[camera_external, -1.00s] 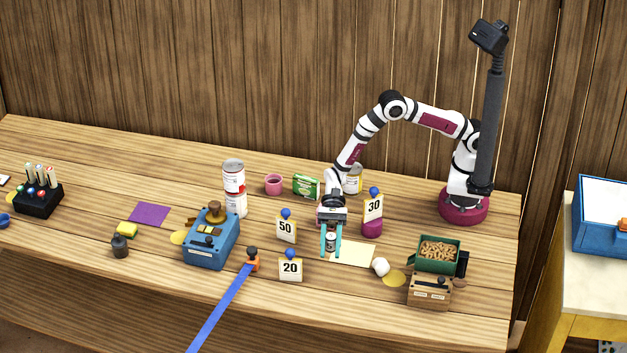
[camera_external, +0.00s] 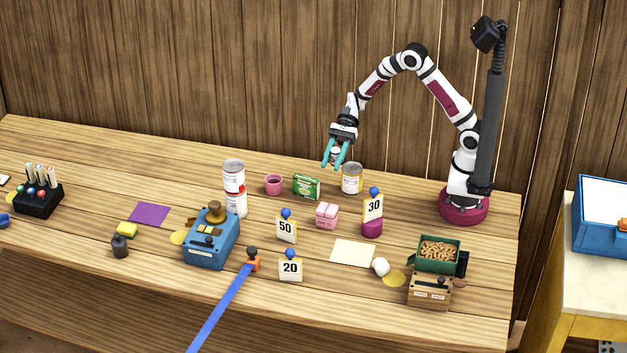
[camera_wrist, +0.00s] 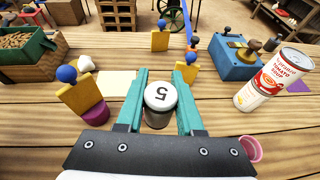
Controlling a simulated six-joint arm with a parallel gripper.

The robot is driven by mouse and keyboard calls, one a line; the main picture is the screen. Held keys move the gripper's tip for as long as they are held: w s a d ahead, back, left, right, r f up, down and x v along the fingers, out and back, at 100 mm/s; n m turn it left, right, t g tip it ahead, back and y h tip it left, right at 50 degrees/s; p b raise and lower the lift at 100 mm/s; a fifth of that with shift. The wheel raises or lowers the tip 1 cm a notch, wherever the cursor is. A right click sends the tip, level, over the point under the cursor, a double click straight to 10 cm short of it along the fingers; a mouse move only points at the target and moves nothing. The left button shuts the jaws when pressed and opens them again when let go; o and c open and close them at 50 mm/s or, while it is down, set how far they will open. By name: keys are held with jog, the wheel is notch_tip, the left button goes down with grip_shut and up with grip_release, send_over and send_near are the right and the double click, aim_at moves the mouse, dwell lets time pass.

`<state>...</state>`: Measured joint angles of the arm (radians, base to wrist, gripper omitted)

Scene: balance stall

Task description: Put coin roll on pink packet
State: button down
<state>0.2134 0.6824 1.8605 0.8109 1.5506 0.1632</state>
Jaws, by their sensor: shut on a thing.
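My gripper (camera_external: 333,163) is raised above the back part of the counter, well above the pink packet and a little to its right. It is shut on the coin roll (camera_wrist: 161,96), a short upright cylinder with a white top marked 5 and a greyish side. The coin roll also shows small between the teal fingers in the external view (camera_external: 335,156). The pink packet (camera_external: 326,215) stands on the counter between the 50 sign and the 30 sign, its top bare. I cannot make the packet out in the wrist view.
The 50 sign (camera_external: 286,228) and 30 sign (camera_external: 373,208) flank the packet closely. A tin (camera_external: 352,180), green box (camera_external: 306,187) and pink mug (camera_external: 273,185) stand behind it. A cream sheet (camera_external: 353,253) lies in front to the right. Stacked cans (camera_external: 234,178) stand left.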

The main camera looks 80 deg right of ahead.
jog(key=d, duration=0.2)
jog(key=shift+s+d+r+m+t, duration=0.25)
jog(key=shift+d+r+m+t, duration=0.05)
jog(key=shift+d+t, duration=0.1)
send_over(325, 212)
notch_tip(325, 212, down, 6)
jog(key=shift+w+f, duration=0.1)
jog(key=shift+f, duration=0.1)
jog(key=shift+a+f, duration=0.15)
jog(key=shift+f, duration=0.95)
jog(key=shift+a+f, duration=0.1)
jog(key=shift+f, duration=1)
jog(key=c, duration=0.5)
grip_release()
jog(key=shift+f, duration=0.1)
jog(key=shift+c, duration=0.2)
